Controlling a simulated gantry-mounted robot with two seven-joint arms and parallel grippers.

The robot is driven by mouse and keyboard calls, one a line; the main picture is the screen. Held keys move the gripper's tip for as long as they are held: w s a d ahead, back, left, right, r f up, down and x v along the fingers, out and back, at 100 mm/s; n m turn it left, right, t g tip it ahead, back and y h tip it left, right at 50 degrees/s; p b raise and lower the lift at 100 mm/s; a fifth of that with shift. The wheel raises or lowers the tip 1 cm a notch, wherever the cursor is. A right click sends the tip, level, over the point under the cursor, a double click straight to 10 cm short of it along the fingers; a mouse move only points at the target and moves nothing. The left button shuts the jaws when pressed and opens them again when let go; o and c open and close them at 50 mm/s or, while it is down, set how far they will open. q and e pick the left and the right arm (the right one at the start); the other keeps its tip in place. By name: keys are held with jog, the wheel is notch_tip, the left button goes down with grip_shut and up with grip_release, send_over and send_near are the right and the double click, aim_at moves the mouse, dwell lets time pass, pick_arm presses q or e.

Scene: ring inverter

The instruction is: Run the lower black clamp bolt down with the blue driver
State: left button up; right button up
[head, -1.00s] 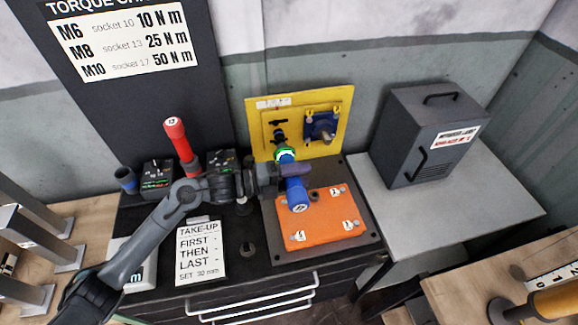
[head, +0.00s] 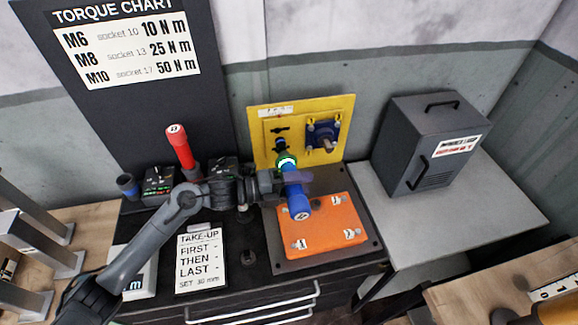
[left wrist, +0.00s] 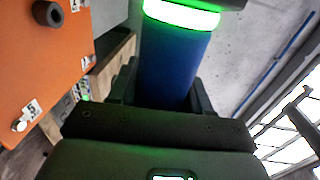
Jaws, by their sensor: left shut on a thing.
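My left gripper (head: 290,182) is shut on the blue driver (head: 299,207), coming in from the left. The driver's lit green ring (head: 287,161) faces the yellow panel (head: 341,118), and its nose overlaps the spot of the lower black clamp. Whether the nose is seated on the bolt cannot be told; the driver hides it. The upper black clamp (head: 280,129) shows just above. In the left wrist view the driver's blue body (left wrist: 173,65) stands between the fingers with its green ring glowing. My right gripper is not in view.
A blue mount with a shaft (head: 326,140) is on the panel's right. An orange plate (head: 325,228) lies below the driver. A red driver (head: 179,146) stands at the left behind my arm. A dark grey cabinet (head: 428,140) stands on the right table.

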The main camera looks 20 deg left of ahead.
pick_arm(q)
jog(key=s+f+y+p, duration=0.1)
jog(key=f, duration=0.2)
jog(key=s+d+f+g+y+p, duration=0.1)
jog(key=f+p, duration=0.1)
jog(key=s+f+g+y+p, duration=0.1)
jog(key=f+p, duration=0.1)
jog(key=f, duration=0.1)
jog(key=shift+d+f, duration=0.15)
jog(key=shift+f, duration=0.2)
jog(key=shift+s+d+r+g+y+p, duration=0.15)
jog(key=shift+d+r+g+y+p, duration=0.2)
jog(key=shift+y+p, duration=0.15)
jog(key=shift+f, duration=0.15)
jog(key=shift+y, duration=0.3)
jog(key=shift+f, duration=0.1)
jog(key=shift+a+b, duration=0.1)
jog(key=shift+b, duration=0.2)
